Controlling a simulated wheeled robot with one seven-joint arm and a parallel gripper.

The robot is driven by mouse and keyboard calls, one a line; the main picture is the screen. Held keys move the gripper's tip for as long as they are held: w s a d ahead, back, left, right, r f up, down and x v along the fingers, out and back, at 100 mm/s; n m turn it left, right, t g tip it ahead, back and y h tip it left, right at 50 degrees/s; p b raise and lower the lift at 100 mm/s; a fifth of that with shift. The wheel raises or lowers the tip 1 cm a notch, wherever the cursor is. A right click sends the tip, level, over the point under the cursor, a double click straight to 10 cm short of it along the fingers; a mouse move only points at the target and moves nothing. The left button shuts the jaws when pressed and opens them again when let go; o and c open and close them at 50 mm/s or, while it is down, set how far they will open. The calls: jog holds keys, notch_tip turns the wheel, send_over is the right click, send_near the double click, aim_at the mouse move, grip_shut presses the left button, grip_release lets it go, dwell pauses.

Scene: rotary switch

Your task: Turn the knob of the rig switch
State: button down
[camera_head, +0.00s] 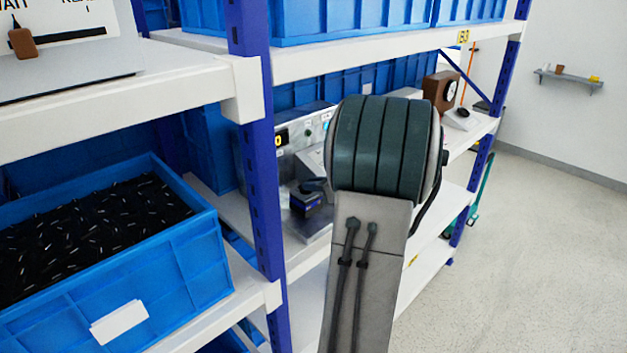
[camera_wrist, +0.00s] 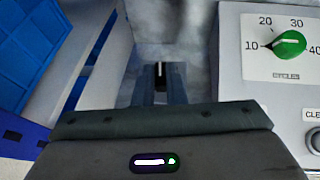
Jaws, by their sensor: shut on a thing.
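In the wrist view a small black knob (camera_wrist: 161,69) with a white pointer line stands between the fingertips of my gripper (camera_wrist: 160,80). My gripper is shut on this knob, and the line points straight up in the picture. The fingers cover the knob's sides and whatever lies below it. In the head view my arm hides the gripper and this knob. The grey rig (camera_head: 286,153) shows partly behind the arm, on the middle shelf.
A green knob (camera_wrist: 289,43) marked CYCLES, with a scale of numbers, is on a light panel (camera_wrist: 257,72) close to the gripper's right. Blue posts (camera_head: 260,180) and a blue bin (camera_head: 160,275) of dark parts stand left of the arm. Open floor (camera_head: 540,240) lies right.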

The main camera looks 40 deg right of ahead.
jog(key=shift+w+f+n+g+y+p, duration=0.15)
jog(key=shift+n+g+y+p, duration=0.3)
jog(key=shift+n+y, duration=0.8)
jog(key=shift+y, duration=0.35)
jog(key=c, duration=1.3)
grip_release()
jog(key=shift+a, duration=0.1)
jog(key=shift+c, duration=0.2)
jog(key=shift+s+d, duration=0.2)
jog(key=shift+d, duration=0.1)
jog(key=b+v, duration=0.2)
jog(key=v, duration=1.1)
jog(key=shift+s+r, duration=0.15)
jog(key=shift+r, duration=0.15)
